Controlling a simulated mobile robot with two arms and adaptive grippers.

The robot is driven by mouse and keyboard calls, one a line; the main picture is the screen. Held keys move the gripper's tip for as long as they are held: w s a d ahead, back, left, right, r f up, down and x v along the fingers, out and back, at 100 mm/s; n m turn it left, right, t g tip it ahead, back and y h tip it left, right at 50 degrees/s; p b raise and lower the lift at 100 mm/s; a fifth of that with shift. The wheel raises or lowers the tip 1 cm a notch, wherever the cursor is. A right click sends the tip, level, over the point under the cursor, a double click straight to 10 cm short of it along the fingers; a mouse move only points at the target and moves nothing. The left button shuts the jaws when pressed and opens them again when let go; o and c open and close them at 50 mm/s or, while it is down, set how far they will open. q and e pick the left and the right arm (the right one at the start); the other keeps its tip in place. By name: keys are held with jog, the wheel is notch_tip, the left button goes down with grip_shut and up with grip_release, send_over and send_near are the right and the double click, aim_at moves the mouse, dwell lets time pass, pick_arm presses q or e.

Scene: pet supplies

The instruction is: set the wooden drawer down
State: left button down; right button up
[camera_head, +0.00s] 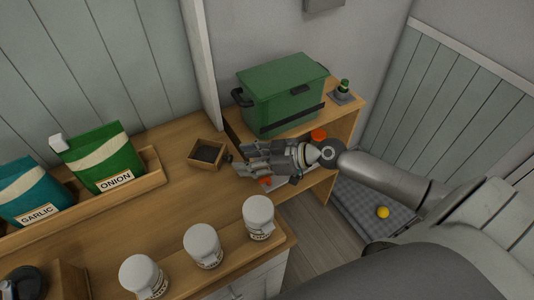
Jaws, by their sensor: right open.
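The wooden drawer (192,160), a small open box with a dark inside, sits on the wooden counter near the wall panel. My right gripper (240,158) comes in from the right, with its fingers pointing left toward the drawer. It is open, and its fingertips are close to the drawer's right side. I cannot tell whether they touch it. My left gripper is not in view.
A green box (283,95) stands on a wooden shelf unit (350,107) behind my right gripper. White jars (203,246) line the counter's front edge. Green (104,160) and teal (30,194) bags stand in a wooden tray (151,176) at left. The counter's middle (150,215) is clear.

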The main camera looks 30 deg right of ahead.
jog(key=r+v, duration=0.1)
jog(key=v, duration=0.7)
jog(key=s+d+f+m+h, duration=0.15)
jog(key=d+f, duration=0.25)
jog(key=f, duration=0.5)
jog(key=s+d+f+m+g+h, duration=0.1)
jog(key=d+f+m+h, duration=0.25)
jog(key=f, duration=0.55)
jog(key=s+d+f+m+h, duration=0.15)
jog(key=d+f, duration=0.25)
jog(key=f, duration=0.5)
jog(key=s+a+f+m+g+h, duration=0.1)
jog(key=s+f+g+h, duration=0.2)
jog(key=s+f, duration=1.05)
jog(key=s+a+f+g, duration=0.2)
jog(key=s+a+f, duration=0.4)
jog(key=s, duration=0.3)
jog(key=s+a+f+g, duration=0.2)
jog(key=s+a+f, duration=0.4)
jog(key=s, duration=0.4)
jog(key=shift+a+f+n, duration=0.3)
jog(key=shift+a+n, duration=0.15)
jog(key=shift+a, duration=0.2)
